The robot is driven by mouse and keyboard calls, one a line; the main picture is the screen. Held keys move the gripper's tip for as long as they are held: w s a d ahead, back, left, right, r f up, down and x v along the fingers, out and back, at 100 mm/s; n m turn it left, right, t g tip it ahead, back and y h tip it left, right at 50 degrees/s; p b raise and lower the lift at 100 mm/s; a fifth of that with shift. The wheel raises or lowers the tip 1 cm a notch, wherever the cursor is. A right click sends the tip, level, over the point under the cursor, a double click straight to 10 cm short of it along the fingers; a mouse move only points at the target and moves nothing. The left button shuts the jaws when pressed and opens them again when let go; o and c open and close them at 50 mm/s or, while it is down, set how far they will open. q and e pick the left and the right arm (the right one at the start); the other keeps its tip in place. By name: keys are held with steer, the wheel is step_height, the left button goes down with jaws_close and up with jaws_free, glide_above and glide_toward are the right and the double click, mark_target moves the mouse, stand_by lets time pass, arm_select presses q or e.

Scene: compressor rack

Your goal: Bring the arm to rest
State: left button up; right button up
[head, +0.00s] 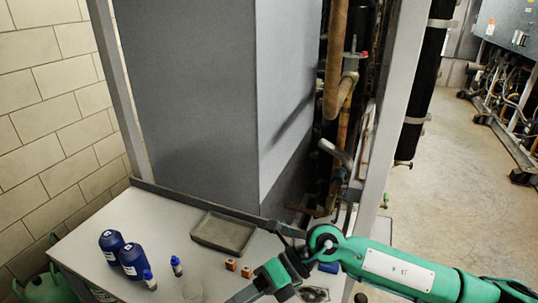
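My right arm (400,270) comes in from the right and is bent, with its wrist over the table near the bottom edge of the head view. My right gripper (242,295) points down and left at the bottom edge. Only a grey part of it shows, so I cannot tell whether it is open or shut, or whether it holds anything. My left gripper is not in view.
The pale table (120,221) holds blue bottles (132,261), small blue-capped bottles (176,265), an empty grey tray (223,233) and small orange-brown items (231,265). The grey cabinet (190,90) and pipes (340,95) stand behind. Open floor (440,190) lies right.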

steer(key=s+a+r+m+y, duration=0.1)
steer(key=a+r+m+y, duration=0.2)
steer(key=r+y, duration=0.25)
steer(key=w+d+r+m+t+y, duration=0.2)
steer(key=w+r+m+t, duration=0.2)
steer(key=m+t, duration=0.45)
steer(key=w+d+r+m+t+y, duration=0.1)
steer(key=w+d+r+m+t, duration=0.25)
steer(key=m+t, duration=0.5)
steer(key=w+d+f+m+t+h, duration=0.4)
steer(key=d+f+m+t+h, duration=0.5)
steer(key=m+h, duration=0.5)
steer(key=s+d+f+m+g+h, duration=0.45)
steer(key=d+f+m+g, duration=0.2)
steer(key=d+f, duration=0.3)
steer(key=s+d+f+m+g+h, duration=0.1)
steer(key=s+d+f+g, duration=0.2)
steer(key=s+f+g, duration=0.55)
steer(key=s+d+f+m+g+h, duration=0.15)
steer(key=s+d+f+g, duration=0.35)
steer(key=s, duration=0.6)
step_height(320, 180, down, 32)
steer(key=a+t, duration=0.1)
steer(key=s+d+f+g, duration=0.1)
steer(key=s+d+f, duration=0.2)
steer(key=s+f, duration=1.6)
steer(key=shift+s+f+y, duration=0.25)
steer(key=shift+s+y, duration=0.05)
steer(key=shift+y, duration=0.05)
